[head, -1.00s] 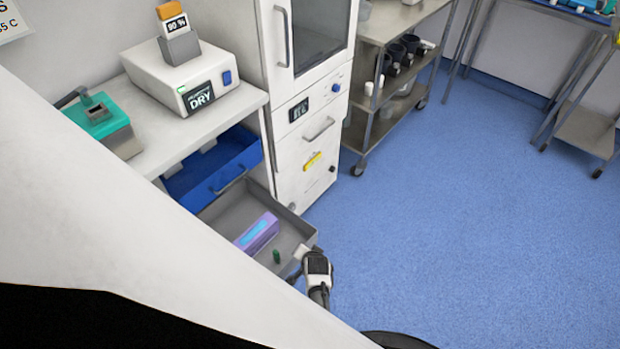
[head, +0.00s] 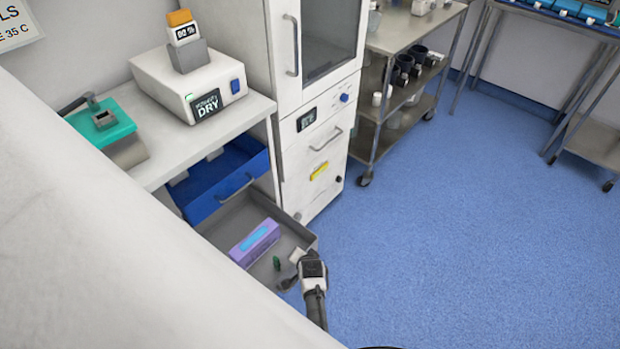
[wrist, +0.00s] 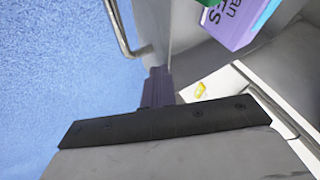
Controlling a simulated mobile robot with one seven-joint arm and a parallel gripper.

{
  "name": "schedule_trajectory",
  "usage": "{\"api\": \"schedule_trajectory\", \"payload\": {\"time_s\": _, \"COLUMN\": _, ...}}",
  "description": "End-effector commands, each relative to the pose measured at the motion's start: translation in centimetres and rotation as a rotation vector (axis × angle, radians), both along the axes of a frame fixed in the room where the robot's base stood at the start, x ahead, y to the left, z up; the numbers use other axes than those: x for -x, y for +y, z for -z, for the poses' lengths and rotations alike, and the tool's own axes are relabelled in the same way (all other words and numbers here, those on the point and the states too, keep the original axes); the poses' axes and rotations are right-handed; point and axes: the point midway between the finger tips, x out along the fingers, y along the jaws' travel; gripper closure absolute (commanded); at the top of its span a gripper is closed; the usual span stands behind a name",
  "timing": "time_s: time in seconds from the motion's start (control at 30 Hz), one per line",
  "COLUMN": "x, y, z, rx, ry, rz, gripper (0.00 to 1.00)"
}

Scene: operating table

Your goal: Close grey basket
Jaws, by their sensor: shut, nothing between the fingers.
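The grey basket (head: 285,223) is pulled out like a drawer, below a blue one, at the lower middle of the head view. It holds a purple box (head: 254,243) and a small green item (head: 277,263). Its grey wall (wrist: 180,22) and metal handle (wrist: 122,25) show at the top of the wrist view. My gripper (head: 292,280) is at the basket's front end in the head view. In the wrist view its fingers (wrist: 157,82) are shut and empty, close to the basket wall below the handle. I cannot tell whether they touch it.
The blue drawer (head: 208,202) above is also partly out. A white bench (head: 160,158) carries a dryer unit (head: 190,82) and a teal device (head: 103,125). A white cabinet (head: 322,155) stands right of the basket. Blue floor (head: 450,230) is clear to the right.

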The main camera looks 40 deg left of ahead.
Motion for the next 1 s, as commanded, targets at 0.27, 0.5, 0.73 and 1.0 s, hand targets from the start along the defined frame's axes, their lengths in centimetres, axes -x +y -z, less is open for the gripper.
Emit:
{"api": "schedule_trajectory", "payload": {"time_s": 0.27, "x": -0.7, "y": 7.2, "z": 0.5, "rx": -0.004, "ry": -0.006, "rz": -0.007, "gripper": 1.0}}
{"api": "schedule_trajectory", "payload": {"time_s": 0.5, "x": -1.1, "y": 13.7, "z": 0.7, "rx": -0.003, "ry": -0.006, "rz": -0.006, "gripper": 1.0}}
{"api": "schedule_trajectory", "payload": {"time_s": 0.73, "x": -1.4, "y": 18.5, "z": 0.6, "rx": -0.003, "ry": -0.004, "rz": -0.004, "gripper": 1.0}}
{"api": "schedule_trajectory", "payload": {"time_s": 1.0, "x": -1.6, "y": 21.6, "z": 0.2, "rx": -0.002, "ry": -0.002, "rz": -0.002, "gripper": 1.0}}
